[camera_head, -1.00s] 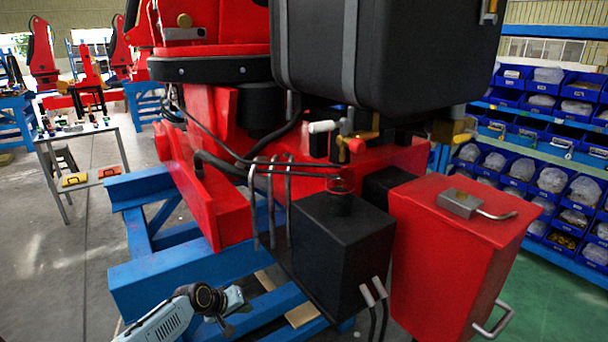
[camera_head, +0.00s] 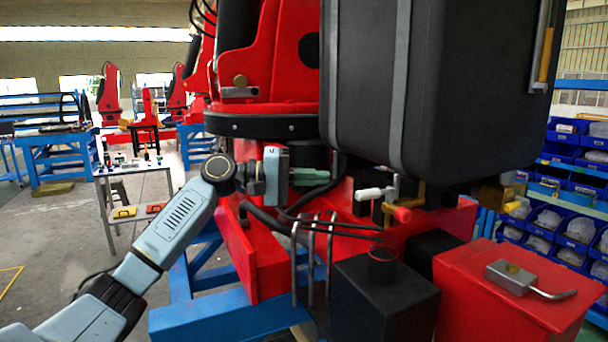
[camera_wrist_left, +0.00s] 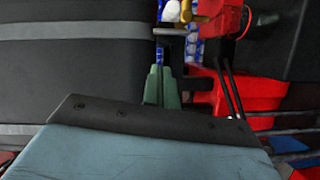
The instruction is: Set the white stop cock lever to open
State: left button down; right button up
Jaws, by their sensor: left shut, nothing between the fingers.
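The white stop cock lever (camera_head: 376,193) sticks out to the left from the brass valve fitting under the large black tank in the head view. It also shows at the top of the left wrist view (camera_wrist_left: 172,11). A red-handled lever (camera_head: 402,214) sits just below and to its right. My left gripper (camera_head: 312,176) is shut and empty. Its fingers point right, towards the white lever, with a gap between them. In the left wrist view the green fingertips (camera_wrist_left: 161,84) lie close together below the white lever. My right gripper is not in view.
The black tank (camera_head: 430,90) hangs above and right of the gripper. Bent grey pipes (camera_head: 312,260) and dark hoses lie below it. A black box (camera_head: 385,305) and a red box (camera_head: 510,300) stand in front. A small table (camera_head: 135,172) stands far left.

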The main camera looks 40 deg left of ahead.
aim_at(376, 193)
pick_arm(q)
jog(key=w+d+f+p, duration=0.1)
jog(key=w+d+p, duration=0.1)
jog(key=d, duration=0.5)
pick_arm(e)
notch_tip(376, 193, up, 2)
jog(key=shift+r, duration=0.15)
